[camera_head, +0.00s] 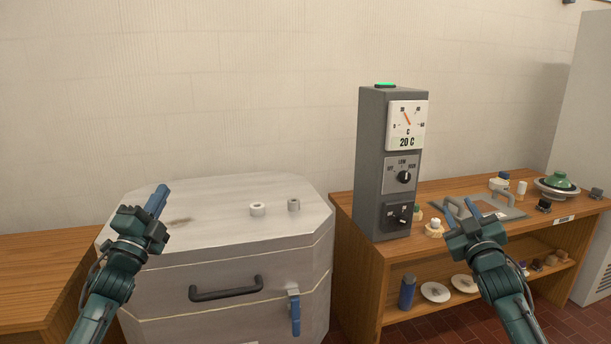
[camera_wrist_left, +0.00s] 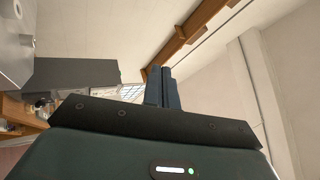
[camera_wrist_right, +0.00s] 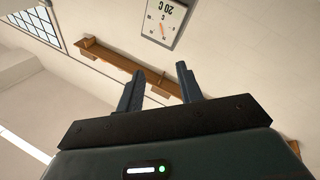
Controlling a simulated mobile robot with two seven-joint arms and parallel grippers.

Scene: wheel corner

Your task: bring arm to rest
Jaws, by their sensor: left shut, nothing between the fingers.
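My left gripper (camera_head: 158,199) is raised in front of the left part of the pale kiln-like box (camera_head: 240,272). Its two blue fingers are together with nothing between them, as the left wrist view (camera_wrist_left: 162,88) also shows. My right gripper (camera_head: 455,213) is raised in front of the wooden bench on the right. Its fingers stand apart and empty in the right wrist view (camera_wrist_right: 160,88). Both arms reach up from the bottom of the head view, and neither gripper holds a thing.
The grey control column (camera_head: 374,160) shows 20 C and has a green top button (camera_head: 385,85). The box has a dark handle (camera_head: 226,289) and a blue latch (camera_head: 295,313). A wooden bench (camera_head: 440,190) carries a green-lidded dish (camera_head: 558,182) and small pots. The left wooden table (camera_head: 40,270) looks bare.

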